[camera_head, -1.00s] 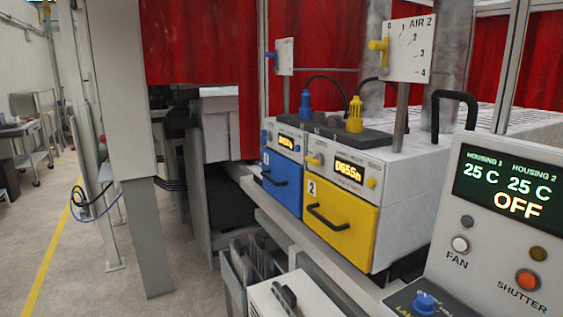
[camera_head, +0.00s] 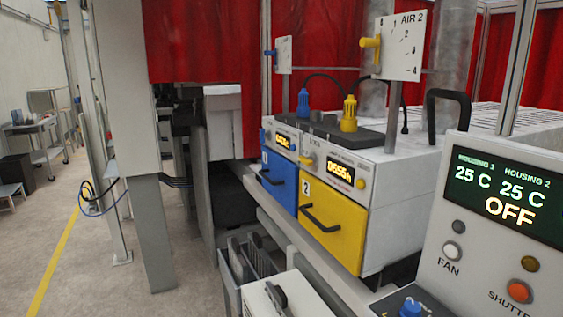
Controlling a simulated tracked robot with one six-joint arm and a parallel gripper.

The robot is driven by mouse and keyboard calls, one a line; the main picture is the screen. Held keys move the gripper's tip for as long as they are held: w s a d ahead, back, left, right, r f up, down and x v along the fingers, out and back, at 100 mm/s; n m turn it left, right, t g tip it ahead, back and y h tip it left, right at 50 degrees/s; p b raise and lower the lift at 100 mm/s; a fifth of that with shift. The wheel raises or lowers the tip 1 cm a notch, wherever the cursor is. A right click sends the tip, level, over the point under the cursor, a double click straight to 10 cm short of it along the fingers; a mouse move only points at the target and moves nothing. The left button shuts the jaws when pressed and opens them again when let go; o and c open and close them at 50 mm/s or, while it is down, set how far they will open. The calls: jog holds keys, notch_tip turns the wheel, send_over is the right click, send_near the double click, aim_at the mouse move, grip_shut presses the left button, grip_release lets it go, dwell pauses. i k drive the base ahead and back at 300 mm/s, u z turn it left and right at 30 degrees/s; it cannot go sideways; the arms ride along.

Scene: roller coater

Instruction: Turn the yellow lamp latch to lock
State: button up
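The yellow-fronted lamp housing (camera_head: 334,222), marked 2, stands on the bench right of centre, with a black handle across its front. On its upper white panel are a small yellow lever-like part (camera_head: 307,160) left of the lit display (camera_head: 341,173) and a round yellow knob (camera_head: 361,183) right of it. The lever-like part looks like the latch, but its lettering is too small to read. Its exact turn position cannot be told. My gripper is not in view.
A blue-fronted housing (camera_head: 280,182) adjoins on the left. Yellow and blue plugs with black cables stand on top. An AIR 2 dial plate (camera_head: 401,47) rises behind. A control panel (camera_head: 490,230) reading OFF stands at right front.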

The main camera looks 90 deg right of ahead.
aim_at(312, 160)
jog(key=u, duration=0.2)
jog(key=k, duration=0.4)
jog(key=z, duration=1.4)
jog(key=i, duration=0.5)
